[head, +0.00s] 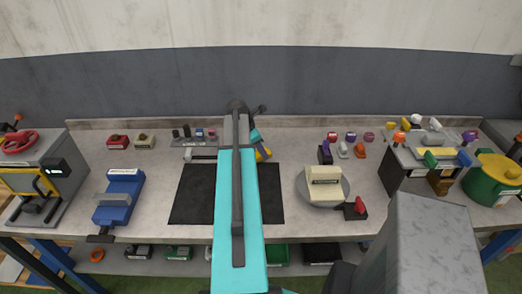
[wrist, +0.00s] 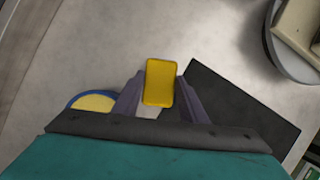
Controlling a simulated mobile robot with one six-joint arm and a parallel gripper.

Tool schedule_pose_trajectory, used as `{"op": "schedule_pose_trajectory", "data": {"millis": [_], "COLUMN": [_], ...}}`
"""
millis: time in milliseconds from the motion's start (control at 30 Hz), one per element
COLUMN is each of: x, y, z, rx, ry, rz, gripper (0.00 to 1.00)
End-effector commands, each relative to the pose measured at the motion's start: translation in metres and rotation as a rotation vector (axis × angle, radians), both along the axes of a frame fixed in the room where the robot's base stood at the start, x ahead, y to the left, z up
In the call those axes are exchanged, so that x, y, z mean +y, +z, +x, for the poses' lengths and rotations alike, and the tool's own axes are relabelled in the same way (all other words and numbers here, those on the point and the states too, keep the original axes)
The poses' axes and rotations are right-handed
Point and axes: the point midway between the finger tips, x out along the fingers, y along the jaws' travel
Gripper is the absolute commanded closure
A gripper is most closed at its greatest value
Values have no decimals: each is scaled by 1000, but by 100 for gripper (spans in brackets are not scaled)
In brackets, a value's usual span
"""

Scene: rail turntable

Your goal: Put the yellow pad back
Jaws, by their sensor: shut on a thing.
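The yellow pad (wrist: 160,82) is a small rounded block, seen between the two dark jaws in the wrist view. My gripper (wrist: 158,100) is shut on it. In the head view my gripper (head: 262,149) is partly behind my teal arm, over the bench behind the dark mat, with the yellow pad (head: 265,155) at its tip. I cannot tell exactly how high the pad is above the bench.
The dark mat (head: 190,195) and a round grey turntable (head: 335,200) carrying a cream block (head: 323,183) lie in front. A blue vise (head: 120,197) is at left; a tool box (head: 400,182) and green pot (head: 490,180) are at right. A blue-rimmed yellow disc (wrist: 92,101) is beside my gripper.

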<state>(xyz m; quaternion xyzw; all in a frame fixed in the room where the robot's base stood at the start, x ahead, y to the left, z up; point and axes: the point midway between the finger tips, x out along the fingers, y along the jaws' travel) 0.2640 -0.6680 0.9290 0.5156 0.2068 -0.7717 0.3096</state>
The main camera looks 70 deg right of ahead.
Motion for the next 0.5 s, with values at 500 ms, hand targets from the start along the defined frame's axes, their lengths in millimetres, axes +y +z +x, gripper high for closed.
{"op": "schedule_pose_trajectory", "data": {"millis": [500], "x": [0], "y": [-5], "z": [0], "rx": [0], "ry": [-1], "rz": [0], "gripper": [43]}}
